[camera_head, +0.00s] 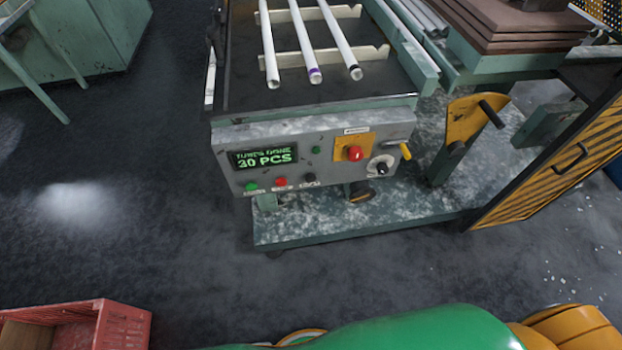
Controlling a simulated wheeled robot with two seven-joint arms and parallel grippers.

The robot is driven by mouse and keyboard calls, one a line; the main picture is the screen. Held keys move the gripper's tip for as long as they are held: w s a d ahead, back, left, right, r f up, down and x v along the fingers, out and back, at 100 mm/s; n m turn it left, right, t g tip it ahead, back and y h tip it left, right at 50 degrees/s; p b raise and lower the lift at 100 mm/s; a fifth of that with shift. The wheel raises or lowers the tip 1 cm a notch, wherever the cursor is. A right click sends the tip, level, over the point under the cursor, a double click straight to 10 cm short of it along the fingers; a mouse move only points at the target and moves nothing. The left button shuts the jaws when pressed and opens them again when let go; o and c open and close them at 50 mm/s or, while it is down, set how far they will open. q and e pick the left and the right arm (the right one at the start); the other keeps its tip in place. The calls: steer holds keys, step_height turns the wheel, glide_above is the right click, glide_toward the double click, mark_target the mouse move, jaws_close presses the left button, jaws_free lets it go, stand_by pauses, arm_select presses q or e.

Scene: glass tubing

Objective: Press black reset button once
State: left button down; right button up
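A grey control panel (330,140) faces me on the front of the tubing machine. Along its lower edge sit a green button (251,187), a red button (281,182) and a black button (309,178). A small label below the black button is too small to read. The panel's screen (263,159) shows green text ending in "30 PCS". A larger red knob (354,153) sits on a yellow plate to the right. Neither of my grippers shows in the head view.
Three white tubes (304,42) lie on the rack above the panel. A yellow lever (467,125) and a yellow-black striped panel (560,155) stand to the right. A red crate (125,325) is at the lower left. The dark floor before the panel looks clear.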

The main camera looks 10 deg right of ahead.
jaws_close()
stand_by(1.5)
